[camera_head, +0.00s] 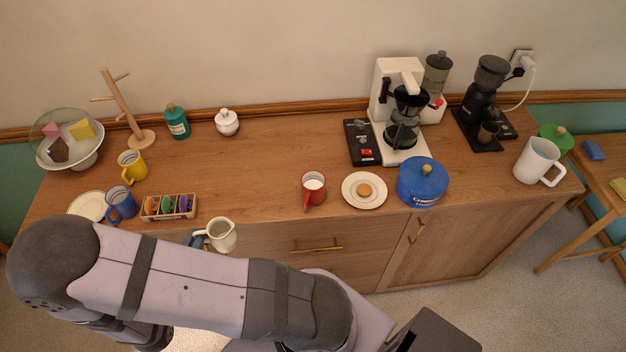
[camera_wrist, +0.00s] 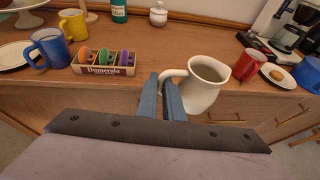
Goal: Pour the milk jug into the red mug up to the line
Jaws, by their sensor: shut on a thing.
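The red mug (camera_head: 313,188) stands on the wooden sideboard near its front edge, with white milk visible inside. It also shows at the right in the wrist view (camera_wrist: 249,64). The cream milk jug (camera_head: 222,236) is held in front of the sideboard's edge, left of the red mug; in the wrist view the jug (camera_wrist: 203,85) looks roughly upright. My gripper (camera_wrist: 165,88) has its blue fingers shut on the jug's handle. In the head view my arm hides most of the gripper. I cannot make out the line in the mug or the jug's milk level.
A plate with a biscuit (camera_head: 382,193) and a blue pot (camera_head: 422,182) stand right of the red mug. A tea box (camera_head: 169,208), blue mug (camera_head: 121,204) and yellow mug (camera_head: 132,166) stand left. The sideboard top (camera_head: 255,172) behind the jug is clear.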

